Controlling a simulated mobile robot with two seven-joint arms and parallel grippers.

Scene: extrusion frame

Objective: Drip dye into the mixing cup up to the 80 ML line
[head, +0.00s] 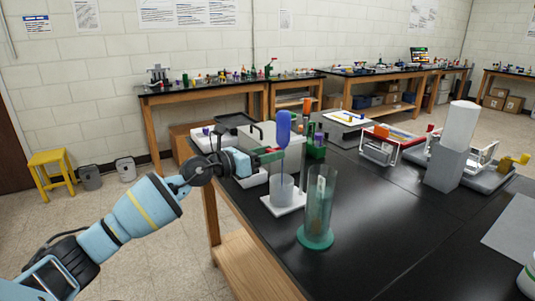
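My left gripper (272,156) reaches in from the left over the black table and is shut on a dropper. The dropper has a blue bulb (284,128) on top and hangs upright, its thin dark stem pointing down into the mixing cup. The mixing cup (283,188) is a small translucent grey cup on a white square base (287,208). The 80 ML line and the liquid level are too small to make out. My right gripper is not in view.
A tall clear cylinder with a green base (316,239) stands just right of the cup. A white cylinder on a grey block (447,168) stands at right. The table's front middle is clear.

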